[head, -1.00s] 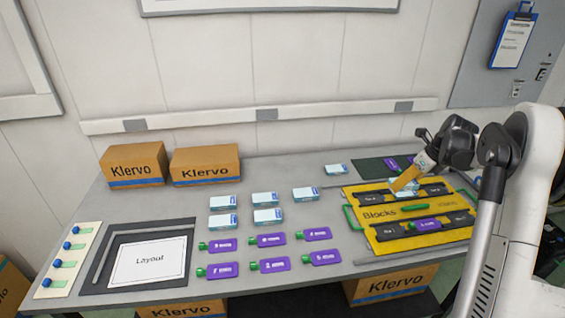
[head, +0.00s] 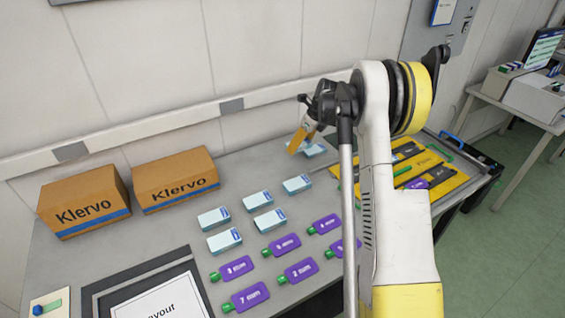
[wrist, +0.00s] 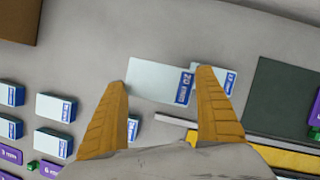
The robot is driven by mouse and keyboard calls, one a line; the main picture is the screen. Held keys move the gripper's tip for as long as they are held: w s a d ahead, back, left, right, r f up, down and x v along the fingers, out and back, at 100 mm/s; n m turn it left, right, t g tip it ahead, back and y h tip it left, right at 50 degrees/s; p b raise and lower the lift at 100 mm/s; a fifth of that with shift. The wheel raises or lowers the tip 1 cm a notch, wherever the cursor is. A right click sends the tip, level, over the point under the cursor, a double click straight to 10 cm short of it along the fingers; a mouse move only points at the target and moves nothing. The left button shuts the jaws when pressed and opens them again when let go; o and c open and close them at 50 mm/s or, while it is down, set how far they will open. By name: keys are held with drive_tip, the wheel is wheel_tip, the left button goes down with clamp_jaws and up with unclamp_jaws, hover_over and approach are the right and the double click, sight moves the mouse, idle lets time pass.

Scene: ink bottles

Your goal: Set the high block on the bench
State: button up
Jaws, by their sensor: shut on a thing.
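My gripper (head: 299,142) is over the back of the grey bench (head: 244,160). Its yellow fingers are shut on a pale blue-white block (wrist: 158,80) with a blue label that seems to read 20, between the fingertips in the wrist view. A second pale block (wrist: 226,75) lies right beside it, partly behind the right finger. I cannot tell whether the held block touches the bench. In the head view the fingers and arm hide much of it.
Several pale blocks (head: 270,222) and purple bottles with green caps (head: 281,246) lie in rows left of my arm. Two Klervo cartons (head: 176,178) stand at the back left. The yellow Blocks board (head: 452,186) is right, partly behind my arm. A dark mat (wrist: 280,103) lies right of the fingers.

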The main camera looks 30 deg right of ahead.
drive_tip(key=b, duration=0.1)
hover_over(283, 162)
drive_tip(key=s, duration=0.1)
drive_tip(key=f, duration=0.3)
drive_tip(key=shift+s+d+f, duration=0.1)
drive_tip(key=shift+d, duration=0.1)
drive_tip(key=shift+f+b, duration=1)
drive_tip(key=shift+f, duration=0.95)
drive_tip(key=shift+f, duration=0.2)
drive_tip(key=o, duration=1.1)
drive_tip(key=shift+r, duration=0.15)
